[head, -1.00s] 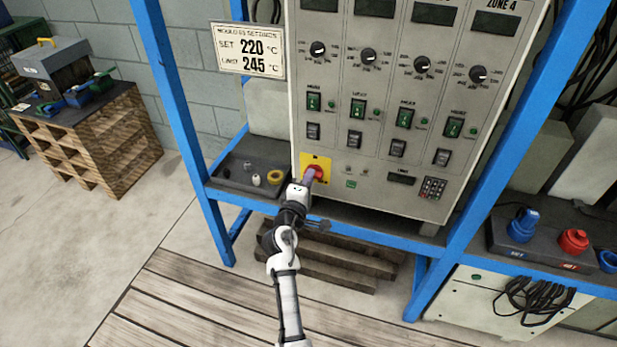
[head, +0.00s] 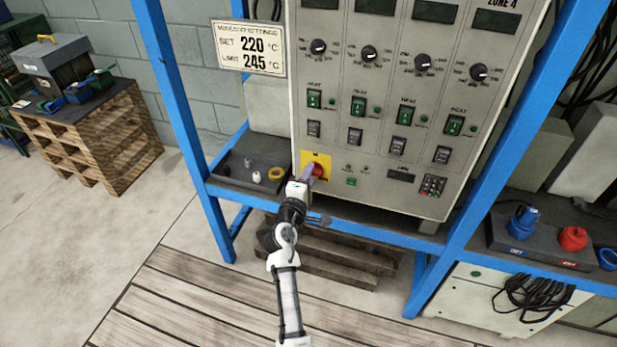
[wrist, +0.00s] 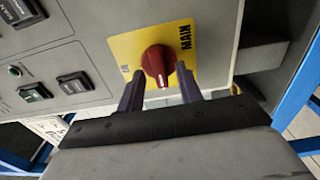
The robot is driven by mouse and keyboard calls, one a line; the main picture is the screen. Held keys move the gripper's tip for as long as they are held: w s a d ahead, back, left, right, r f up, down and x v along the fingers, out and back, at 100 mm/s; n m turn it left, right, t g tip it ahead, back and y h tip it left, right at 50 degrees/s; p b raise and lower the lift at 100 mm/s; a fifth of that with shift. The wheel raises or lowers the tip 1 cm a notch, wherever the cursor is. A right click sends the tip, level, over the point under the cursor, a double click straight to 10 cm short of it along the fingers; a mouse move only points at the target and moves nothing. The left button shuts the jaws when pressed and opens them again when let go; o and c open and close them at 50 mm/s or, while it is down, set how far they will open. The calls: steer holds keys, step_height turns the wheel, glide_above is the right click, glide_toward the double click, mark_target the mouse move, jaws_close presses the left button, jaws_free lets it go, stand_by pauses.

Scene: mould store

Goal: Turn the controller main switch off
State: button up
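The main switch is a red rotary knob (wrist: 158,66) on a yellow plate (wrist: 124,47) marked "MAIN". In the head view the knob (head: 318,170) sits at the lower left of the grey controller panel (head: 385,185). My gripper (wrist: 160,80) is open, with one dark finger on each side of the knob in the wrist view. Gaps show between the fingers and the knob, and I cannot tell whether the tips reach past its front face. In the head view my gripper (head: 311,172) is right at the knob and partly hides the plate. The knob's pointer position is unclear.
Green rocker switches (head: 359,106) and dials (head: 370,54) are above the knob. A dark tray with small parts (head: 237,182) lies to the left. Blue frame posts (head: 178,105) flank the panel.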

steer(key=b+v, duration=0.3)
steer(key=v, duration=1)
steer(key=shift+s, duration=0.35)
steer(key=shift+a+r, duration=0.1)
steer(key=shift+a, duration=0.05)
